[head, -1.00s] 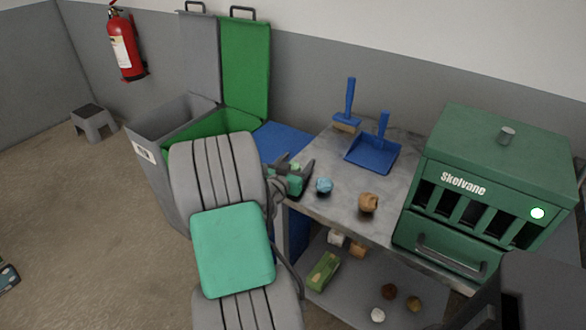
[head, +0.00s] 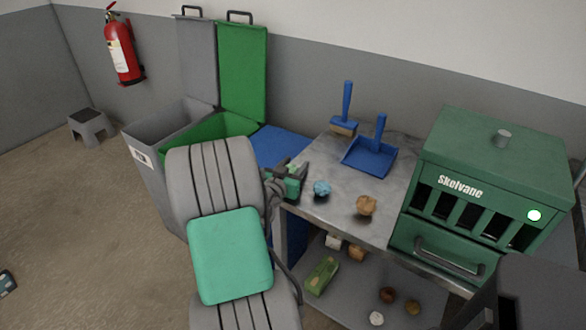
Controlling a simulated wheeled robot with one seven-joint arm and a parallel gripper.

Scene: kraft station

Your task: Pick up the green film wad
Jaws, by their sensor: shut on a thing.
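The green film wad (head: 291,167) shows as a small light green patch between the fingers of my gripper (head: 299,170). My gripper is shut on it, at the left edge of the grey worktop (head: 335,207). My arm and the gripper body hide most of the wad, and the gap below it cannot be judged. A blue wad (head: 321,188) lies on the worktop just right of my gripper. A brown wad (head: 366,205) lies further right, near the front edge.
A blue dustpan (head: 369,157) and a brush (head: 345,112) are at the back of the worktop. A green Skelvane cabinet (head: 490,165) stands on the right. Open grey (head: 150,140) and green (head: 238,124) bins stand at left. Several items lie on the lower shelf (head: 345,300).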

